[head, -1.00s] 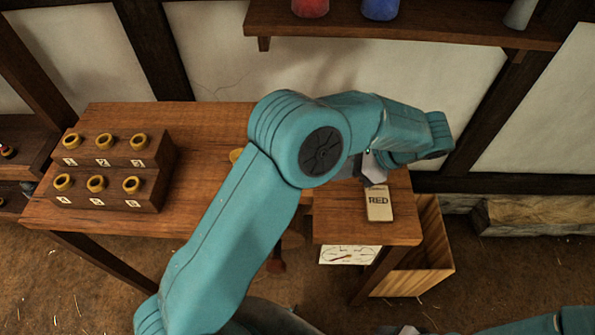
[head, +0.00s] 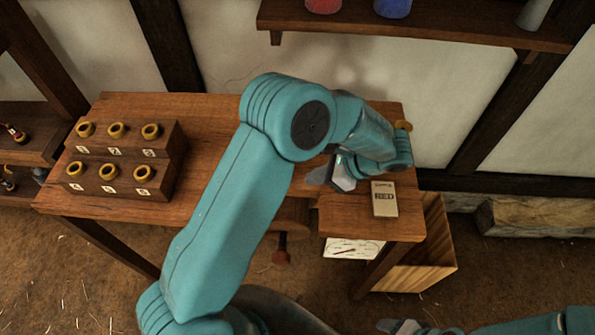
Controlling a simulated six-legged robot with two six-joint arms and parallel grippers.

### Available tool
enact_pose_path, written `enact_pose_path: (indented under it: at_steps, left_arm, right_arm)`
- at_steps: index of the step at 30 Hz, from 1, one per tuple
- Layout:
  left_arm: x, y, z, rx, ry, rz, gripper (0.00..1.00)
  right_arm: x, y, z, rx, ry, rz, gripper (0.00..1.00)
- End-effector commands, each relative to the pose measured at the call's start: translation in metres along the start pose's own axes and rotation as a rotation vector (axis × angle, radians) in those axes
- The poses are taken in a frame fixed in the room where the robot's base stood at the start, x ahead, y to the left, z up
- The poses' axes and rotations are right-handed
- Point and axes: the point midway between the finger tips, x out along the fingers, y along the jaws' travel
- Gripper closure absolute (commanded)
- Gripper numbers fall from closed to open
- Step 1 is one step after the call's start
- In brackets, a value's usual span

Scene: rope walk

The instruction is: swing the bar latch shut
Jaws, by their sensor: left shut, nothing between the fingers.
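No bar latch can be made out in the head view; my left arm covers much of the bench (head: 225,108), so it may be hidden. My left gripper (head: 333,178) is over the right part of the bench, just left of the card marked RED (head: 384,199). Its grey fingers are shut with nothing seen between them. My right gripper (head: 400,326) shows only partly at the bottom edge, low in front of the bench, and its fingers are too cut off to read.
A stepped wooden block (head: 128,170) with several brass rings stands on the bench's left. A white dial card (head: 352,249) and an open wooden crate (head: 432,262) are at lower right. A shelf (head: 430,28) crosses above.

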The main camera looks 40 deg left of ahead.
Motion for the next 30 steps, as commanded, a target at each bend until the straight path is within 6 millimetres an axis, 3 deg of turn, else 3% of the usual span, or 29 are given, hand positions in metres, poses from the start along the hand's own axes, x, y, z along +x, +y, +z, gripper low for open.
enact_pose_path:
  at_steps: [3, 10, 30]
  left_arm:
    - [0.017, 0.0, 0.011, -0.001, -0.001, 0.003, 1.0]
    - [0.035, 0.0, 0.027, 0.0, 0.001, 0.002, 1.0]
    - [0.038, 0.0, 0.027, 0.029, 0.0, -0.029, 1.0]
  right_arm:
    - [-0.008, -0.003, 0.0, 0.0, 0.0, 0.0, 0.35]
    - [-0.014, -0.005, 0.0, 0.0, 0.0, 0.0, 0.35]
    - [-0.01, -0.004, 0.0, 0.0, 0.0, 0.0, 0.35]
